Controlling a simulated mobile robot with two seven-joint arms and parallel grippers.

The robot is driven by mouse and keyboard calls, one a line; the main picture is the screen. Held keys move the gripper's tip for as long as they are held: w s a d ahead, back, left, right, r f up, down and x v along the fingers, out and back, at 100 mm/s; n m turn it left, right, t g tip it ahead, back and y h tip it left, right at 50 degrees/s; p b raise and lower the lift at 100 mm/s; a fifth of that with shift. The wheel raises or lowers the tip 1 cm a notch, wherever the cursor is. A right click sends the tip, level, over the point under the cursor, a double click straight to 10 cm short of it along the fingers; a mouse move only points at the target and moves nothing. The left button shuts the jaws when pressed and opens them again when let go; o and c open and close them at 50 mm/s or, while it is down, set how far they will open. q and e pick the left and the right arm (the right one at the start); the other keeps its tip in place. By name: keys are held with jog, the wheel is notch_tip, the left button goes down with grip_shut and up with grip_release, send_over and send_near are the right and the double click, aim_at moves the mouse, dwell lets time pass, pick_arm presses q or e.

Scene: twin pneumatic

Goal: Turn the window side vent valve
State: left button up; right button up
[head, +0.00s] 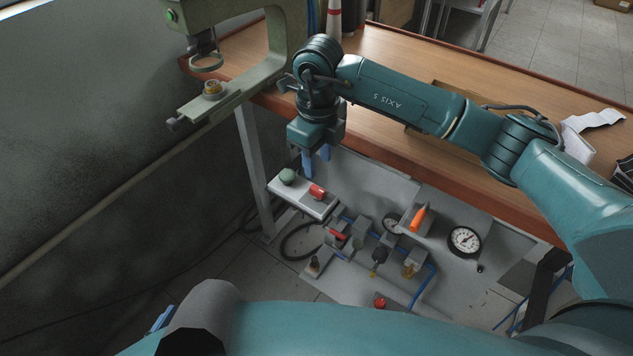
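My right gripper (317,160) points down, with two blue fingertips apart and nothing visible between them. It hangs above the back left of the pneumatic panel (362,290), over a grey box with a green button (287,176) and a red button (317,191). A small valve with a red lever (338,235) is on the left of the panel, below and apart from the gripper. An orange lever (418,218) stands farther right. I cannot tell for sure which one is the window side vent valve. Only a blue bit of my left gripper (162,318) shows at the lower left; its fingertips are mostly hidden.
Round gauges (465,240) and brass fittings (409,269) stand on the panel among blue tubes. A red knob (380,302) is near its front. A wooden bench (385,55) lies behind, with a green press (240,85) at its left end. The window wall (80,130) is at left.

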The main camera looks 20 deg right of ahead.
aim_at(318, 189)
notch_tip(318, 189, down, 8)
jog(key=shift+r, duration=0.1)
jog(key=shift+c, duration=0.2)
grip_shut()
dwell(0.3)
